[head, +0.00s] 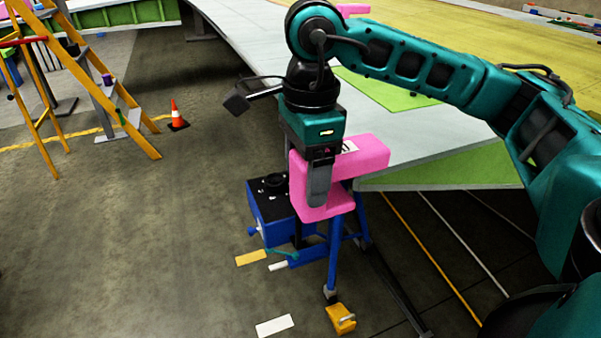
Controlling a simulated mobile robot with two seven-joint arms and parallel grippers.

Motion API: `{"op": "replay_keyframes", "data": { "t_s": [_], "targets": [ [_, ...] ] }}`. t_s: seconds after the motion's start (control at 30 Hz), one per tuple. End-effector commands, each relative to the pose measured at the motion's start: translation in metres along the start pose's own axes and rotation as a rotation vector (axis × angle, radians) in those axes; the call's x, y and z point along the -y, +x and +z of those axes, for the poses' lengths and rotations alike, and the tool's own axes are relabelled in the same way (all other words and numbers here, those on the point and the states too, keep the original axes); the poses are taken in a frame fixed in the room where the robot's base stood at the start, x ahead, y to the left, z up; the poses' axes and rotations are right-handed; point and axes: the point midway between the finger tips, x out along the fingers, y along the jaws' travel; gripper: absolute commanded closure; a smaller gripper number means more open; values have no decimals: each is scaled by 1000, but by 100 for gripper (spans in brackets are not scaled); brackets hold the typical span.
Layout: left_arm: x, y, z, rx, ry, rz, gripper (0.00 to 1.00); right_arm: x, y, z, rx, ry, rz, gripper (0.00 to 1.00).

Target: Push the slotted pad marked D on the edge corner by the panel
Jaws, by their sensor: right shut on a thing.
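The pink slotted pad (366,155) is at the near corner of the grey-white panel (450,148). My right gripper (319,190) points down and is shut on the pad's left part. The pad's slot faces right, toward the panel corner, with one pink arm above and one below. The panel's corner seems to be at or in the slot; I cannot tell how deep. A white label shows on the pad's top, partly hidden by the gripper; its letter is not readable. My left gripper is not in view.
A blue stand with a black-topped box (268,195) is below the corner. A yellow block (341,318) sits by its foot. Another pink piece (352,9) is farther back on the panel. A stepladder (95,80) and a cone (175,115) stand left.

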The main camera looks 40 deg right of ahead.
Motion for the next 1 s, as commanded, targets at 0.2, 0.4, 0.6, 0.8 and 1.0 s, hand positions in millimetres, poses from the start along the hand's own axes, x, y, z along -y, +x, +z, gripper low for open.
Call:
{"op": "replay_keyframes", "data": {
  "t_s": [0.2,0.4,0.6,0.8,1.0],
  "targets": [
    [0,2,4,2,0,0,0,0,1,-7,0,2,-1,61],
    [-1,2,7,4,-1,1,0,0,1,-13,0,1,-1,61],
    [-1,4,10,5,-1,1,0,0,1,-19,0,2,-1,61],
    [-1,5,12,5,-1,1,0,0,2,-25,0,0,-1,61],
    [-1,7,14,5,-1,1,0,0,2,-31,0,2,-1,61]
  ]
}}
